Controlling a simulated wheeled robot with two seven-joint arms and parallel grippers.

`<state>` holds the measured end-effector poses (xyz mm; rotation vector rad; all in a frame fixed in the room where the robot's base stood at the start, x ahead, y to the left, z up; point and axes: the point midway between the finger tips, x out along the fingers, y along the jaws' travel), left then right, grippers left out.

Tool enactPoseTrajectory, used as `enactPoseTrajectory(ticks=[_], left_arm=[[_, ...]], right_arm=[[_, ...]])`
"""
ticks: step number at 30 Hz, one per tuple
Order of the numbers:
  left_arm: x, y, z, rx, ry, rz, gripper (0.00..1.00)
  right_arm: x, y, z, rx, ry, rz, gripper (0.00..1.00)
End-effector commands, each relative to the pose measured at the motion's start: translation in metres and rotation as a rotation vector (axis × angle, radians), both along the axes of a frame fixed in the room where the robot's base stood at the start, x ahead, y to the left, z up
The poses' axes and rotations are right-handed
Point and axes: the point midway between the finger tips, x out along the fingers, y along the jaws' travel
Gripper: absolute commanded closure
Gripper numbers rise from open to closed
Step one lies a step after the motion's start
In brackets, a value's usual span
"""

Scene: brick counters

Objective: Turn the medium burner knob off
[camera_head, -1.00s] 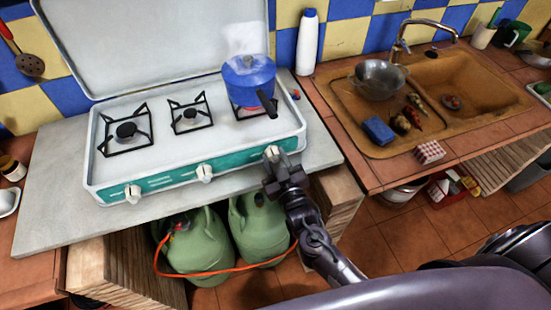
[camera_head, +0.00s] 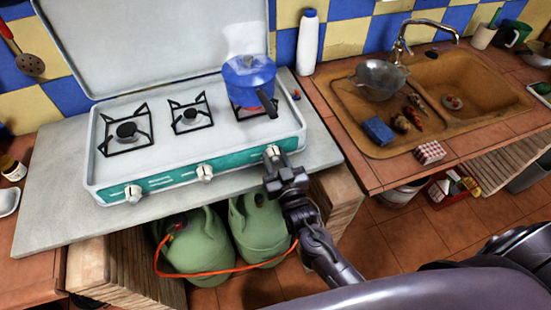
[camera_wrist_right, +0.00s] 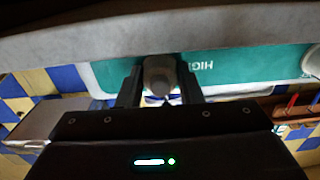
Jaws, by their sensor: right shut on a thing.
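The white gas stove (camera_head: 98,160) has a teal front panel with three white knobs: a left knob (camera_head: 133,193), a middle knob (camera_head: 205,172) and a right knob (camera_head: 272,151). My right gripper (camera_head: 275,160) is at the right knob, its fingers shut on it from the front. The right wrist view shows the knob (camera_wrist_right: 160,75) between the two dark fingers, beside upside-down "HIGH" lettering. A blue pot (camera_head: 246,78) with a dark handle stands on the right burner. The left burner (camera_head: 126,130) and middle burner (camera_head: 189,114) are bare. My left gripper is out of view.
The stove's lid (camera_head: 150,40) stands raised behind it. A white bottle (camera_head: 307,45) stands to the right of the pot. Two green gas bottles (camera_head: 205,245) with an orange hose sit under the counter. A brown sink (camera_head: 470,85) is at the right.

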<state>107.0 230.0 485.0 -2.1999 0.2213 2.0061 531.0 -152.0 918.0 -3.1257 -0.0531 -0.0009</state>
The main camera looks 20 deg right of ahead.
Motion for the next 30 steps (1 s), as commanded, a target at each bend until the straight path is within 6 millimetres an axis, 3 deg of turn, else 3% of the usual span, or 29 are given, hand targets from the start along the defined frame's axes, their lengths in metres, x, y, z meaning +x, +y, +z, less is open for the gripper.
enactPoseTrajectory(ticks=[1,5,15,30], left_arm=[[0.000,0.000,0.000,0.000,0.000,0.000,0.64],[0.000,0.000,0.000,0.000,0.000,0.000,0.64],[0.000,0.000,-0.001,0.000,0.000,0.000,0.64],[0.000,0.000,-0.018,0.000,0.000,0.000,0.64]], right_arm=[[0.000,0.000,-0.001,0.001,0.003,0.000,0.63],[0.000,0.000,-0.001,0.001,0.002,0.000,0.46],[-0.004,0.000,-0.001,0.000,0.002,0.000,0.45],[-0.074,-0.002,-0.003,0.000,0.003,0.001,0.45]])
